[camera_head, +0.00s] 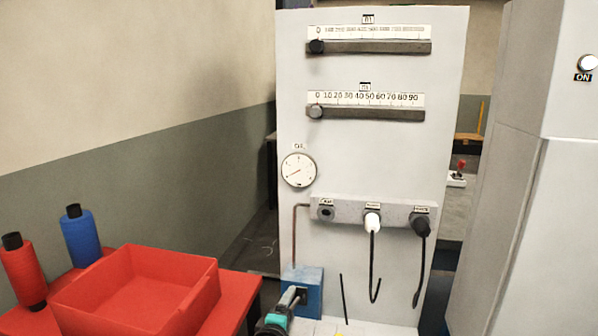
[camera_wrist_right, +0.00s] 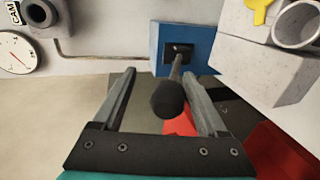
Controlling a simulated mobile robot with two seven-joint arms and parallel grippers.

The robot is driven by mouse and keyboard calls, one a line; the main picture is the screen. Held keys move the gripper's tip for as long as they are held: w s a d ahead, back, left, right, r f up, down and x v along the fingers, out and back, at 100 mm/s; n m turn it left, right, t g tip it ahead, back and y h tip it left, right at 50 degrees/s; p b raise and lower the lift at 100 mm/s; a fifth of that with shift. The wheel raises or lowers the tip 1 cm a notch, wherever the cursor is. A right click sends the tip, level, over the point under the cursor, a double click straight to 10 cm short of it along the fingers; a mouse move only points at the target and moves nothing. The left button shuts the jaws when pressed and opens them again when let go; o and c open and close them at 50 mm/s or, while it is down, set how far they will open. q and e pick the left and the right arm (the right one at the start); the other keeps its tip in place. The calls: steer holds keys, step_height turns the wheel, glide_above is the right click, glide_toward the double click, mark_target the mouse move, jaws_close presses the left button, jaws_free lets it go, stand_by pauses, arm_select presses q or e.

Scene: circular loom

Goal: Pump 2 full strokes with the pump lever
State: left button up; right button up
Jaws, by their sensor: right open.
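The blue pump block (camera_head: 309,278) sits at the lower left of the pale panel, and it also shows in the right wrist view (camera_wrist_right: 160,48). The pump lever (camera_wrist_right: 168,98) is a metal rod with a dark round knob, coming out of the block's dark socket. My right gripper (camera_wrist_right: 158,75) is open, and its two fingers lie on either side of the lever in that view, with visible gaps. Contact with the knob is not visible. In the head view my right gripper (camera_head: 288,300) is at the bottom edge, partly cut off, in front of the block. My left gripper is out of view.
A round dial gauge (camera_head: 299,170) hangs above a copper pipe (camera_head: 295,235). A row of connectors with dark cables (camera_head: 374,260) is right of the block. A red tray (camera_head: 140,290) and red and blue spools (camera_head: 80,238) stand at left. A grey cabinet (camera_head: 510,200) is at right.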

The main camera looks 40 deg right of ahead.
steer(key=shift+a+f, duration=0.1)
steer(key=shift+a, duration=0.1)
steer(key=p+v, duration=0.3)
steer(key=v, duration=0.5)
steer(key=shift+p, duration=0.3)
